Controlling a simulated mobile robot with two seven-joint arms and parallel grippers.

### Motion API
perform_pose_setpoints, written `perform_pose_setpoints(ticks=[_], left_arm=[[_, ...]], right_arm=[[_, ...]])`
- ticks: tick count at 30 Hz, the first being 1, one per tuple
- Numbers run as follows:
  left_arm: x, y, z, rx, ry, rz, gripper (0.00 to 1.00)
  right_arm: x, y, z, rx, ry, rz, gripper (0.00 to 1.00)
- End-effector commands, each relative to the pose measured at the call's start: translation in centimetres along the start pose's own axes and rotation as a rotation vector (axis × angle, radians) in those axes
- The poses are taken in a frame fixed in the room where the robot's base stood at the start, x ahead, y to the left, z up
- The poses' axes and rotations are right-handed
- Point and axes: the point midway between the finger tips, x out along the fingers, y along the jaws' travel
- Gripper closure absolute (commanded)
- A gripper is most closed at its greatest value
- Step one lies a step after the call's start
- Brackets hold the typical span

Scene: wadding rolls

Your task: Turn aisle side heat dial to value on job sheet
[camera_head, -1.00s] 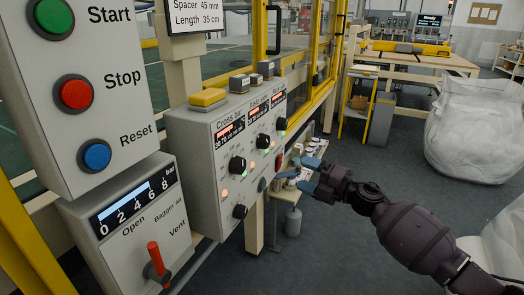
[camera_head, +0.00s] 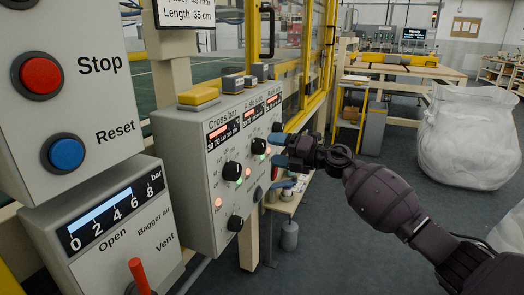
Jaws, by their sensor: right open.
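The grey heat panel (camera_head: 190,160) has three columns, labelled Cross bar, Aisle side and one partly unreadable. The aisle side dial (camera_head: 258,146) is a black knob under its lit red display (camera_head: 252,116). The cross bar dial (camera_head: 232,170) is to its left. My right gripper (camera_head: 277,150) is open and empty, its blue fingers one above the other, close to the right of the aisle side dial. It partly covers the right column; I cannot tell contact. A sheet with spacer and length values (camera_head: 186,14) is cut off at the top. My left gripper is out of view.
Left are a box with stop (camera_head: 41,74) and reset (camera_head: 66,153) buttons and an air box with a red lever (camera_head: 139,275). Yellow (camera_head: 199,97) and grey blocks sit on the panel. A large white bag (camera_head: 470,135) stands right; floor between is clear.

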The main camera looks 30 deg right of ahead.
Motion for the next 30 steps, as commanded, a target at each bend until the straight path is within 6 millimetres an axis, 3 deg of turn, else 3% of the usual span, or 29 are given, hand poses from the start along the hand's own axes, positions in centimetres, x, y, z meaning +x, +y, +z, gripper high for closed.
perform_pose_setpoints(ticks=[9, 23, 30], left_arm=[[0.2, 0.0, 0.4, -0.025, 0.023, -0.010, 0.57], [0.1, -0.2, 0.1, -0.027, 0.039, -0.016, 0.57], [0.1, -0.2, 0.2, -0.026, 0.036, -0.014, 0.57]], right_arm=[[3.5, -0.2, -0.1, 0.003, 0.000, -0.001, 0.25], [4.3, 0.1, 0.0, 0.001, -0.001, 0.001, 0.25], [4.3, 0.0, 0.0, 0.001, -0.001, 0.001, 0.62]])
